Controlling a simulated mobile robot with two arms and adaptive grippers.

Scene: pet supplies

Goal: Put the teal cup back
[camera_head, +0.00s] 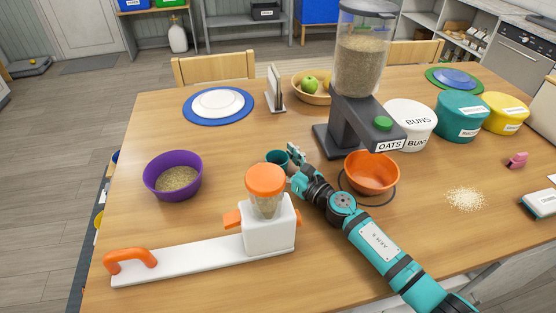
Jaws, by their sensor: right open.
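The small teal cup (276,158) stands on the wooden table (225,140), behind the white device with the orange lid and left of the oats dispenser. My right gripper (294,156) is open at the cup's right side, with its fingers very close to the rim. I cannot tell whether they touch the cup. My right arm reaches in from the lower right. My left gripper is not in view.
The oats dispenser (352,118) and orange bowl (372,172) stand right of my gripper. The white device (268,228) with its long handled base is in front. A purple bowl (173,178) of grain is left. Spilled oats (467,198) lie at right. Bare table lies between purple bowl and cup.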

